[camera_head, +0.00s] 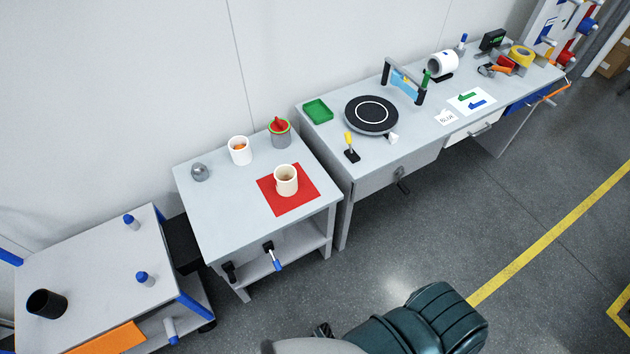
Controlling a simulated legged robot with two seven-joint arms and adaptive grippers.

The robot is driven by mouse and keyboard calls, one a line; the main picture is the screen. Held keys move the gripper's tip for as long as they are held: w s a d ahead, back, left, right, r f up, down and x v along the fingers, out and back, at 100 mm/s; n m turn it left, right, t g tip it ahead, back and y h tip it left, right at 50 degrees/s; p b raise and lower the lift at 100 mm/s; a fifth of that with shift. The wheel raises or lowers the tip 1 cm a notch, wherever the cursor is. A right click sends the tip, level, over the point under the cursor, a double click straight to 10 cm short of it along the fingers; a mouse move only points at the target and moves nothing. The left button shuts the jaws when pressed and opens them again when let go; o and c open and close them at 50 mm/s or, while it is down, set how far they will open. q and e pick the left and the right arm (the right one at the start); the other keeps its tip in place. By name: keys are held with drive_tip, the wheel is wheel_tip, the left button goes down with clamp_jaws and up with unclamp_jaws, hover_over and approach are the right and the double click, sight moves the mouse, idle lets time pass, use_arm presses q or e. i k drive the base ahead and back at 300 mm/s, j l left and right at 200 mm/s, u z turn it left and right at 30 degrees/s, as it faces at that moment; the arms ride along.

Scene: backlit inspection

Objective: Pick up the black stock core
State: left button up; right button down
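A short black cylinder (47,304), which looks like the black stock core, stands on the grey top of the low cart (85,265) at the lower left. It sits near the cart's front left corner, clear of the other things there. Neither gripper can be made out. Part of my own body shows at the bottom centre, with a small dark piece beside it that I cannot identify. Nothing is seen touching the black cylinder.
Two blue-topped grey pieces (131,222) (145,279) stand on the cart. The middle table holds white cups (240,150) (286,180), a grey container (280,132) and a red mat (267,199). A long bench (330,140) carries a black turntable (371,115). Open floor (500,230) lies right.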

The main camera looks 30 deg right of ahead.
sight(42, 302)
drive_tip(key=z, duration=0.7)
drive_tip(key=u, duration=2.25)
